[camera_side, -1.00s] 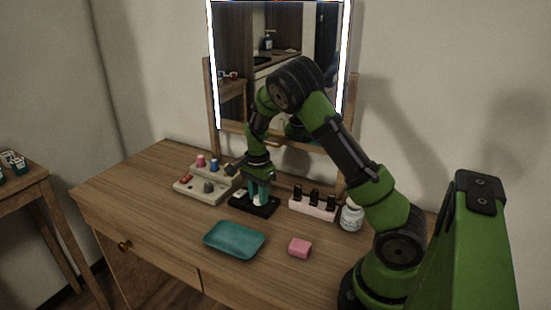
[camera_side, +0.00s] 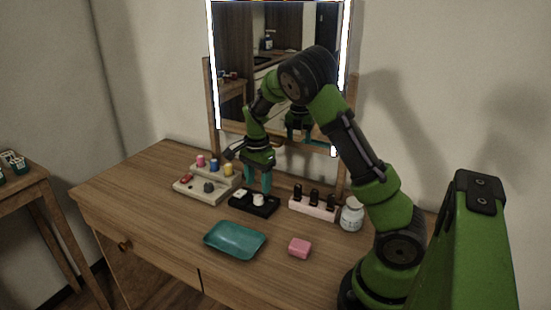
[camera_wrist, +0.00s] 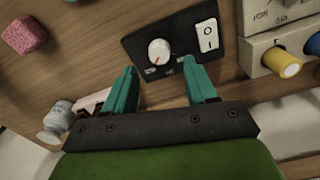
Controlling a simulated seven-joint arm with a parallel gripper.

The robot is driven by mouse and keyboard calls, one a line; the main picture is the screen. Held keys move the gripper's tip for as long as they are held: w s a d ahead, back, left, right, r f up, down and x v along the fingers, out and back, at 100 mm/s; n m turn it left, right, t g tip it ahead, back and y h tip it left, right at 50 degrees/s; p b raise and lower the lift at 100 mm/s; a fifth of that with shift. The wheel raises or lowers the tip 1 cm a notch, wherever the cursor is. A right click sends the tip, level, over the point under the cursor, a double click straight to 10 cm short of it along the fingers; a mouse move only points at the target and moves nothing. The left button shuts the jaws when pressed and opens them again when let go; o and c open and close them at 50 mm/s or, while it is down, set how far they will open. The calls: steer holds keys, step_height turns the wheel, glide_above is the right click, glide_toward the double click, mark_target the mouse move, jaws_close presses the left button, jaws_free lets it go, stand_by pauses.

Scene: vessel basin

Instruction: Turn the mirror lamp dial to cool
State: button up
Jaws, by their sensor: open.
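In the side view the dial (camera_side: 258,199) sits on the box (camera_side: 240,207). My gripper (camera_wrist: 160,66) is open, its teal fingers apart and empty. In the side view my gripper (camera_side: 258,184) hangs just above and behind the dial. The mirror (camera_side: 270,70) has lit side strips.
A cream panel (camera_side: 190,194) with coloured knobs stands left of the box. A pink rack (camera_side: 312,208) of dark bottles and a white jar (camera_side: 351,216) stand to the right. A teal tray (camera_side: 235,240) and pink block (camera_side: 299,248) lie in front.

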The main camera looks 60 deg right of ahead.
mark_target(259, 196)
step_height(259, 196, up, 12)
stand_by(0.3)
steer(key=shift+r, duration=0.1)
steer(key=s+a+r+n+t+y, duration=0.1)
steer(key=s+a+r+n+t, duration=0.1)
steer(key=s+a+n, duration=0.6)
steer(key=s+a+r+n+t+y, duration=0.1)
steer(key=s+a+r+n+t, duration=0.2)
steer(key=a, duration=0.9)
steer(key=s+n+t, duration=0.2)
steer(key=s+n, duration=0.2)
steer(key=n, duration=0.1)
steer(key=shift+s+a, duration=0.35)
steer(key=shift+s, duration=0.05)
